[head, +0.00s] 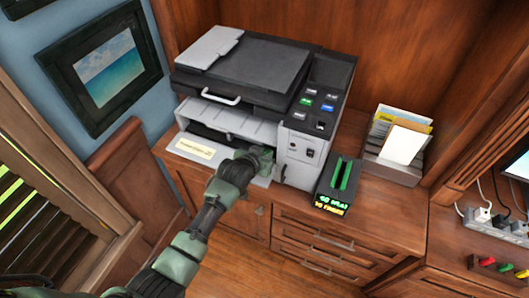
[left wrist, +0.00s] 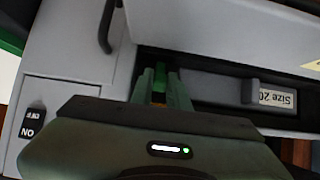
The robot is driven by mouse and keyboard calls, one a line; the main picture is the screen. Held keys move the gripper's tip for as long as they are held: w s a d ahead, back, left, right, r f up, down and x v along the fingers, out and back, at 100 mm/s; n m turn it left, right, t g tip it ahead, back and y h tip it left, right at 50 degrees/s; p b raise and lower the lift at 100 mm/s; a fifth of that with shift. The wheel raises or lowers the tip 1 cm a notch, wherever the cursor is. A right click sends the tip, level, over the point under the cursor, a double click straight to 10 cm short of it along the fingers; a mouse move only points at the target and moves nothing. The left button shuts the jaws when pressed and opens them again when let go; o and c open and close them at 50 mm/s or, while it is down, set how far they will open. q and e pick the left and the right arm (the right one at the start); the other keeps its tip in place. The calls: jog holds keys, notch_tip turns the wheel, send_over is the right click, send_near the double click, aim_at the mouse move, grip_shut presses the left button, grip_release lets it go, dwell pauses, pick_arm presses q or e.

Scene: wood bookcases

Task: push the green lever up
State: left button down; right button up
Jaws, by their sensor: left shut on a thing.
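The green lever (left wrist: 160,76) is a small bright green piece in the dark slot of the grey printer (head: 318,125). In the left wrist view it sits between the fingertips of my left gripper (left wrist: 158,88), which is shut on it. In the head view my left gripper (head: 262,160) reaches into the right end of the printer's front opening and hides the lever. Whether the lever is up or down cannot be told. My right gripper is not in view.
An ON/OFF switch (left wrist: 33,122) and a "Size 20" slider (left wrist: 270,95) flank the slot. The open tray (head: 212,152) sticks out at the front. A black box with green slots (head: 338,187) and a paper holder (head: 394,160) stand to the right on the wooden cabinet (head: 340,235).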

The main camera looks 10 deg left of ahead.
pick_arm(q)
jog(key=c, duration=1.4)
grip_release()
jog(key=shift+o, duration=0.2)
jog(key=shift+b+v, duration=0.4)
jog(key=shift+v, duration=3.45)
